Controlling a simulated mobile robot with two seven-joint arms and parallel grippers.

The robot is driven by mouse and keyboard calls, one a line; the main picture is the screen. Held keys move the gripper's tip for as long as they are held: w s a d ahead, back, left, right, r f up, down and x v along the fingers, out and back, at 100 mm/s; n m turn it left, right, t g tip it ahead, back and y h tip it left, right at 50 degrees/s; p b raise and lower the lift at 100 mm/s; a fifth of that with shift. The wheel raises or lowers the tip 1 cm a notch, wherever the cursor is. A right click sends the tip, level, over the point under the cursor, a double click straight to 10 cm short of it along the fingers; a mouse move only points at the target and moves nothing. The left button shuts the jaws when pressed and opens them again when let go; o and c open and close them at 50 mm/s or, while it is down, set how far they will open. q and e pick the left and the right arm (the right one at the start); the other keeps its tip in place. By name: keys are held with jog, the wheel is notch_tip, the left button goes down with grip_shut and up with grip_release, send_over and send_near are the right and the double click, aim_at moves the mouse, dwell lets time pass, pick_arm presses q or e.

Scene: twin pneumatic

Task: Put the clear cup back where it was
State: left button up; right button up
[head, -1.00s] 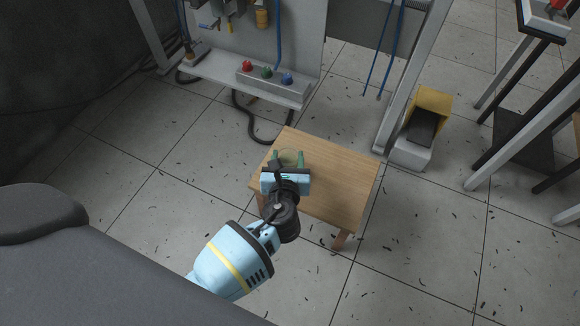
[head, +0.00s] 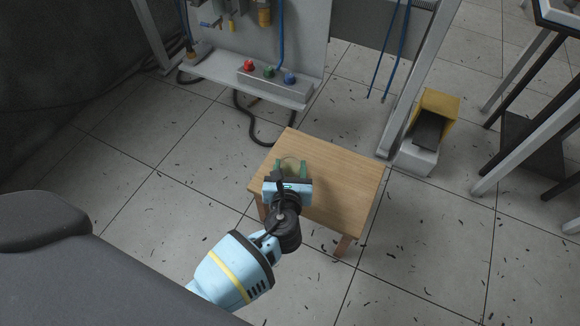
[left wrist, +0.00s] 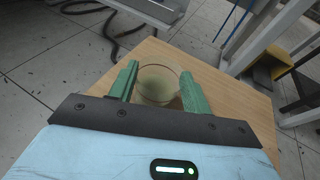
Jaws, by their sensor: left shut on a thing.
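The clear cup (left wrist: 158,84) is a see-through round cup between the green fingers of my left gripper (left wrist: 160,88) in the left wrist view. The fingers are shut on its sides. In the head view the cup (head: 290,165) shows faintly between the fingertips of my left gripper (head: 290,168), over the left part of a small wooden table (head: 345,185). I cannot tell whether the cup's base touches the tabletop. The gripper body hides the near side of the cup. My right gripper is in neither view.
The right side of the wooden tabletop is bare. Beyond the table stands a grey panel with a shelf holding a box of red, green and blue buttons (head: 268,76). A yellow and grey pedal (head: 428,130) is on the floor at right. A dark hose (head: 250,122) lies behind the table.

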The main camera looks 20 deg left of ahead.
pick_arm(q)
jog(key=o, duration=1.1)
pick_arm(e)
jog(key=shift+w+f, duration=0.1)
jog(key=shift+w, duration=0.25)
pick_arm(q)
jog(key=shift+s+r+p, duration=0.2)
jog(key=shift+s+p, duration=0.05)
jog(key=shift+p, duration=0.05)
jog(key=p+v, duration=0.3)
jog(key=v, duration=0.4)
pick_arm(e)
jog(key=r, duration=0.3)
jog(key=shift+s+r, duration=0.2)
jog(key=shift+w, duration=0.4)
